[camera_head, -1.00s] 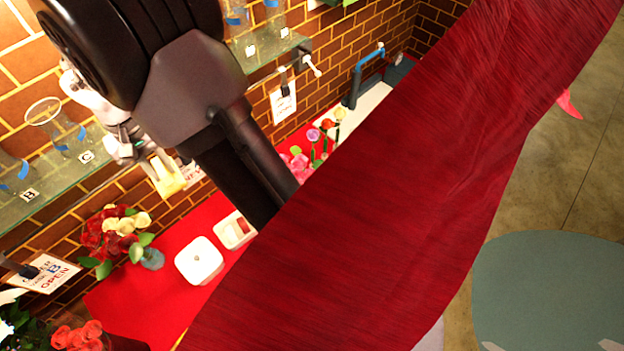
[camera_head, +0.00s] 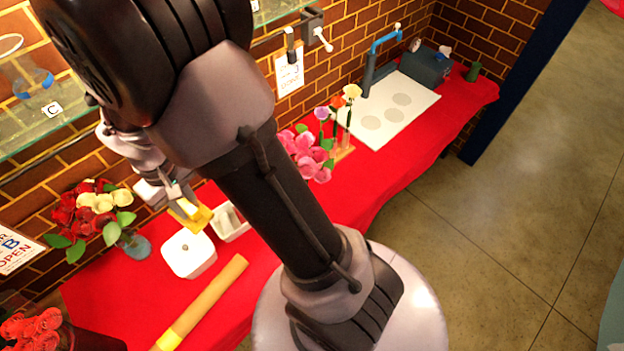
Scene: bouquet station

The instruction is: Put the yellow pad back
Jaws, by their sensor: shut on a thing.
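My gripper (camera_head: 180,196) is shut on the yellow pad (camera_head: 193,218), which shows as a small yellow block below the jaws. The gripper is at the left of the view, over the red-covered table (camera_head: 345,215). In the picture the pad overlaps the top edge of a white lidded box (camera_head: 187,262). I cannot tell whether they touch. An open white tray (camera_head: 232,224) is just right of the pad, partly hidden by my arm.
A red-and-cream bouquet (camera_head: 92,215) stands left of the box. A long tan-and-yellow roll (camera_head: 205,302) lies in front. Pink flowers (camera_head: 305,155) and a white board (camera_head: 388,108) are farther right. A glass shelf (camera_head: 45,125) hangs at upper left.

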